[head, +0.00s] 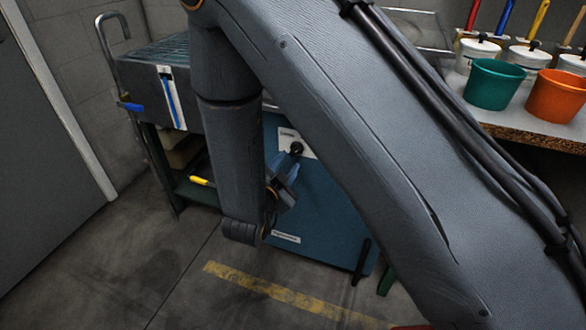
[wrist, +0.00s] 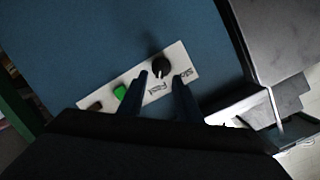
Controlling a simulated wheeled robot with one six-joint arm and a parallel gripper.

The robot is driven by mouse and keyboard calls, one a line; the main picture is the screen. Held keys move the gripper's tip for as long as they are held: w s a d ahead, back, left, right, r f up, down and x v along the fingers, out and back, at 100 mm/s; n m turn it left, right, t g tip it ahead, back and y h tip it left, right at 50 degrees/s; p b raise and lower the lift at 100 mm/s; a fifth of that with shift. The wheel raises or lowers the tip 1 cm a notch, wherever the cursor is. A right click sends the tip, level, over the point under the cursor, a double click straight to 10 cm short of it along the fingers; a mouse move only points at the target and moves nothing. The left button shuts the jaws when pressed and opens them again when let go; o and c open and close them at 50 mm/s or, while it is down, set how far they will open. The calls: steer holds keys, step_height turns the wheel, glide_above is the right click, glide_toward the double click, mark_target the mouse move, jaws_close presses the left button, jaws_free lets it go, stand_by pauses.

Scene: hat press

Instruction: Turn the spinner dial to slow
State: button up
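The spinner dial (wrist: 160,66) is a round black knob on a white label plate (wrist: 136,82) fixed to a blue panel. The word "Fast" is printed beside the dial. A second word, apparently "Slow", lies near the right finger. I cannot tell clearly which way the dial points. My gripper (wrist: 161,76) is open, with one dark finger on either side just short of the dial; contact is not clear. In the head view, the dial (head: 296,149) and plate (head: 286,136) show beside my arm, with my gripper (head: 288,174) just below them.
A green button (wrist: 120,92) and a dark button (wrist: 96,106) share the plate. The blue panel (head: 325,215) has a black handle (head: 362,262). Teal (head: 494,86) and orange (head: 556,97) buckets stand on a counter at right. A grey sink-like unit (head: 185,85) stands at left.

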mark_target(295, 152)
steer(key=shift+m+t+h, duration=0.4)
steer(key=shift+t+h, duration=0.4)
steer(key=shift+t, duration=0.1)
steer(key=shift+f+b+x, duration=0.25)
steer(key=shift+b+x, duration=0.25)
steer(key=shift+x, duration=0.9)
steer(key=shift+f+b+x, duration=0.25)
steer(key=shift+b+x, duration=0.25)
steer(key=shift+x, duration=0.9)
steer(key=shift+a, duration=0.1)
jaws_close()
